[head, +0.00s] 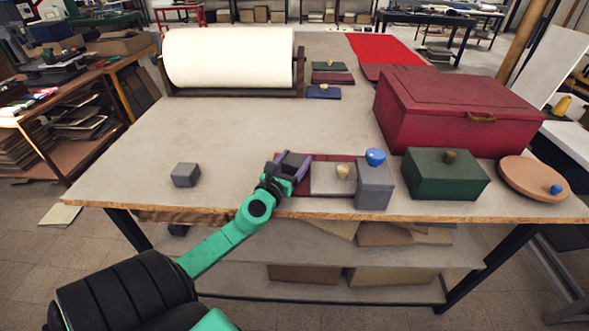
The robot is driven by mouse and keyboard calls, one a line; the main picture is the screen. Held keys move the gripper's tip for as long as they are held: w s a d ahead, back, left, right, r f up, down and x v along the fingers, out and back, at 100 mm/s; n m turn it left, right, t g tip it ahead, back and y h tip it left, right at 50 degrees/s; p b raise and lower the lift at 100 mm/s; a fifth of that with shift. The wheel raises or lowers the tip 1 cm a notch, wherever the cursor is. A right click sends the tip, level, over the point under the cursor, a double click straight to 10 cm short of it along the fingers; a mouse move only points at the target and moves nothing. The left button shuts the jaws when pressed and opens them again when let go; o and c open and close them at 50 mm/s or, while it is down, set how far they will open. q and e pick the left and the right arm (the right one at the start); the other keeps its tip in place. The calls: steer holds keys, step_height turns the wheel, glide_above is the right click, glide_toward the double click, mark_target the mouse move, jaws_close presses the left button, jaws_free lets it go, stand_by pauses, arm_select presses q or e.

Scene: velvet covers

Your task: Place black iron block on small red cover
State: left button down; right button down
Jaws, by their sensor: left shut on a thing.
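My left gripper (288,173) is shut on a dark block (294,162), which looks like the black iron block. It is near the table's front edge, over or just at the left part of a low dark red piece (325,192). I cannot tell whether the block touches it. A thin dark red piece (332,79) also lies at the back. My right gripper is not in view.
Right of my gripper stand a grey block with blue knob (375,190), a green box (447,178), a large red box (460,112) and a round tan lid (530,176). A small grey cube (186,175) sits left. A white roll (228,58) stands behind; the middle table is clear.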

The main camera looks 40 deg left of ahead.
arm_select(q)
steer(key=shift+w+a, duration=0.1)
steer(key=shift+w, duration=0.05)
steer(key=shift+f, duration=0.15)
steer(key=shift+c, duration=0.2)
jaws_free()
steer(key=shift+o, duration=0.2)
steer(key=shift+s, duration=0.2)
steer(key=b+v, duration=0.3)
steer(key=v, duration=0.8)
steer(key=shift+s+f+b, duration=0.1)
steer(key=shift+f+b, duration=0.05)
steer(key=shift+b, duration=0.15)
steer(key=shift+s+d+r, duration=0.25)
steer(key=shift+s, duration=0.15)
